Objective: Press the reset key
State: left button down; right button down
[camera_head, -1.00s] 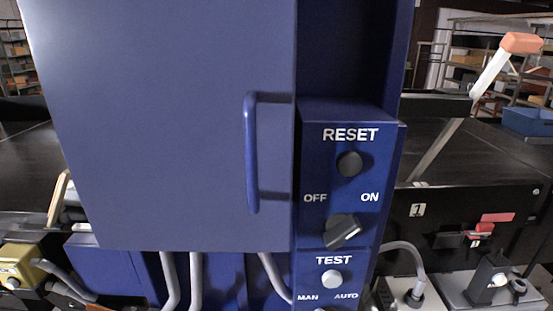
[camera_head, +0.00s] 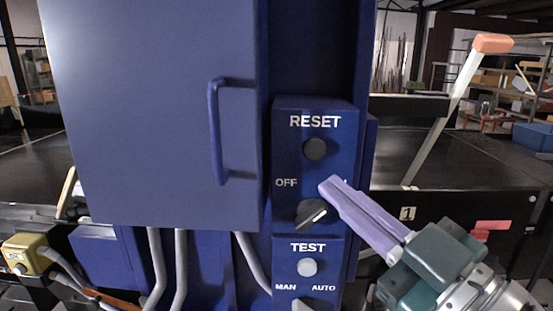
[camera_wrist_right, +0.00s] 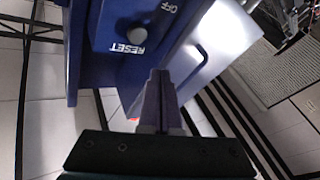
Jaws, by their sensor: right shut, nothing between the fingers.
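The reset key is a round dark button (camera_head: 315,149) under the word RESET on the blue control panel (camera_head: 344,135). It also shows in the right wrist view as a grey round button (camera_wrist_right: 138,35), with the RESET label upside down beside it. My right gripper (camera_head: 331,186) is shut and empty. In the head view its tips are below and right of the reset key, over the ON label and just above the black rotary switch (camera_head: 312,214). In the wrist view the tips (camera_wrist_right: 160,74) appear apart from the button. My left gripper is not in view.
A white TEST button (camera_head: 308,267) sits below the rotary switch. The blue cabinet door (camera_head: 150,110) with its handle (camera_head: 217,130) is left of the panel. A dark conveyor (camera_head: 460,160) and an orange-tipped lever (camera_head: 493,44) are at the right.

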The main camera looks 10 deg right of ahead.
jog(key=n+y, duration=0.1)
jog(key=s+a+n+y, duration=0.1)
jog(key=y, duration=0.1)
jog(key=shift+s+a+r, duration=0.2)
jog(key=shift+s+a, duration=0.05)
jog(key=shift+a, duration=0.05)
jog(key=b, duration=0.4)
send_near(314, 149)
jog(key=shift+w+a+r, duration=0.4)
jog(key=shift+w+a, duration=0.3)
jog(key=shift+a, duration=0.05)
jog(key=shift+w+a+r, duration=0.35)
jog(key=shift+w+a, duration=0.3)
jog(key=shift+a, duration=0.05)
jog(key=shift+w+a+r, duration=0.4)
jog(key=shift+w+a, duration=0.3)
jog(key=shift+a, duration=0.05)
jog(key=shift+w, duration=0.1)
jog(key=shift+w+d, duration=0.1)
jog(key=shift+w, duration=0.2)
